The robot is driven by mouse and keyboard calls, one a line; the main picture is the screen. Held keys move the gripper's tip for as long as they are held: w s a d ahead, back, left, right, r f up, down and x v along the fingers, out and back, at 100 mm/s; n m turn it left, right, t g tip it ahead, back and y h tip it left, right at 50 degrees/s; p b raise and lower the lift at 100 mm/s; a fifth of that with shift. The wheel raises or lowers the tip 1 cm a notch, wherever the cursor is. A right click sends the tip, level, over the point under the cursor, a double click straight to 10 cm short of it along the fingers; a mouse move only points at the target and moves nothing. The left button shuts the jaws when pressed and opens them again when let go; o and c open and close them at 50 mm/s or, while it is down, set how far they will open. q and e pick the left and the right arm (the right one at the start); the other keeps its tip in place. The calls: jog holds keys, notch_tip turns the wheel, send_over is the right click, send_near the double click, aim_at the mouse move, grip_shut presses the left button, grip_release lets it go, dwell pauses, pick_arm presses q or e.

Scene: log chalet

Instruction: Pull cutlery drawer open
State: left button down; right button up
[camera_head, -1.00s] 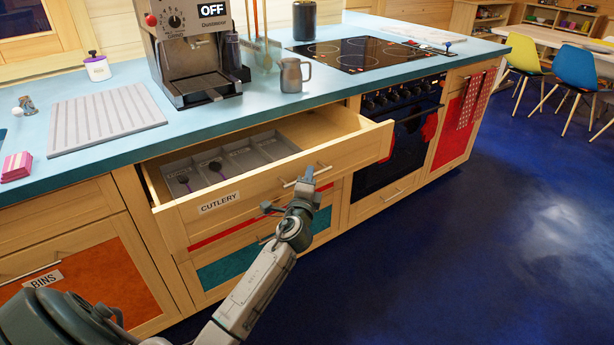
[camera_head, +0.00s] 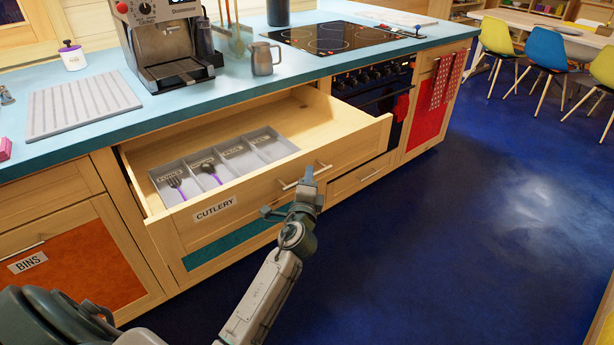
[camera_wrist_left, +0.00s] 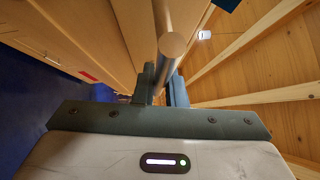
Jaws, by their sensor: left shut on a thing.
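The cutlery drawer (camera_head: 262,196) is a wooden drawer labelled CUTLERY, pulled well out from under the blue counter. A grey divided tray (camera_head: 268,148) inside it holds a fork and a dark spoon with purple handles in separate compartments. My left gripper (camera_head: 306,182) is at the drawer's metal bar handle (camera_head: 288,185), shut on it. In the left wrist view the round end of the bar handle (camera_wrist_left: 172,45) shows, with the fingers on either side of it. My right gripper is not in view.
The counter (camera_head: 95,130) carries a coffee machine (camera_head: 168,45), a metal jug (camera_head: 263,60) and a ribbed drainboard (camera_head: 80,105). An oven (camera_head: 375,88) stands right of the drawer. The dark blue floor (camera_head: 450,230) is clear on the right.

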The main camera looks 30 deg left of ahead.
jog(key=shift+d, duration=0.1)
pick_arm(q)
jog(key=c, duration=1.5)
grip_release()
